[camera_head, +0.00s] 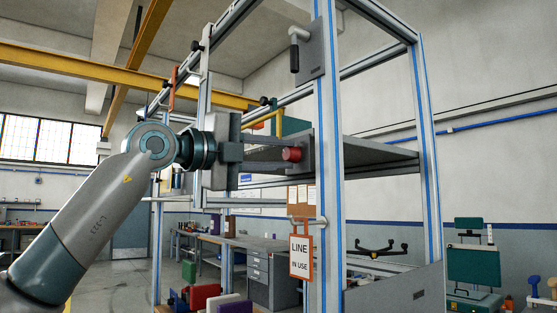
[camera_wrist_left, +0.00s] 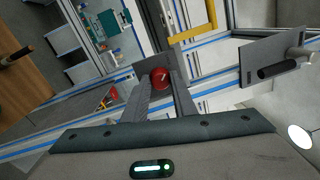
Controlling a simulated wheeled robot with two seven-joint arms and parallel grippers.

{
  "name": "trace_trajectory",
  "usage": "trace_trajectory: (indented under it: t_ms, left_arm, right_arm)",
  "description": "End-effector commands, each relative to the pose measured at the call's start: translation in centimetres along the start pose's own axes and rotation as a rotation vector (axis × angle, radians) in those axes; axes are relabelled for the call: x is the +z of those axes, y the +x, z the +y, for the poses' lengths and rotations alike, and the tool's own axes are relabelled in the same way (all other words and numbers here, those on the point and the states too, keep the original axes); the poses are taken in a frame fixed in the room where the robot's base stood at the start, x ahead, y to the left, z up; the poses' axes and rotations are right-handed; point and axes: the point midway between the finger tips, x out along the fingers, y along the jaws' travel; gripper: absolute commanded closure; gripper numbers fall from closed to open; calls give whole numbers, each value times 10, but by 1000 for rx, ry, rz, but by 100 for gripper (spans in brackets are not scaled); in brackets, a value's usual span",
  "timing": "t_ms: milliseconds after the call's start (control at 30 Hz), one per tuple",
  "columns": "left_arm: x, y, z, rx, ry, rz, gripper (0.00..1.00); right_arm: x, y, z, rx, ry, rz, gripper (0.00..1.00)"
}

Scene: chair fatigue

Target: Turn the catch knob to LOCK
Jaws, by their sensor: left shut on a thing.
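The catch knob (camera_head: 292,154) is small, round and red, on a grey plate (camera_head: 304,150) fixed to the frame post. My left gripper (camera_head: 283,153) reaches it from the left in the head view, its fingers level with the knob. In the left wrist view the red knob (camera_wrist_left: 160,79) sits between the tips of my left gripper (camera_wrist_left: 161,86), which is shut on it. A pale mark shows on the knob's face, but I cannot read any LOCK lettering. My right gripper is in neither view.
An aluminium frame with blue strips (camera_head: 328,200) surrounds the knob. A plate with a black-gripped handle (camera_head: 295,57) is above it. A "LINE IN USE" sign (camera_head: 301,257) hangs below. A grey shelf (camera_head: 375,156) lies behind to the right.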

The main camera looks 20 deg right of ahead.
Motion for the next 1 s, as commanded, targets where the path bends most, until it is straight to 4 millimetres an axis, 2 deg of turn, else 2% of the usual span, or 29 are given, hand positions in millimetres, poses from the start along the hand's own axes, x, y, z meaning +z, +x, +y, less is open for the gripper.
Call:
trace_trajectory:
  t_ms: [433, 467, 500, 533, 1000]
  left_arm:
    - [1, 0, -1, -1, -9, -2, 98]
    - [1, 0, -1, -1, -9, -2, 68]
    - [1, 0, -1, -1, -9, -2, 59]
    - [1, 0, -1, -1, -9, -1, 57]
    - [0, -6, 0, 0, -7, -1, 57]
  right_arm:
    - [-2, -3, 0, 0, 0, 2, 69]
    - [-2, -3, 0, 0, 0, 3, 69]
    - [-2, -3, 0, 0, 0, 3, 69]
    - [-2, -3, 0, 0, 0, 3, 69]
    - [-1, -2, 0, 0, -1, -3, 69]
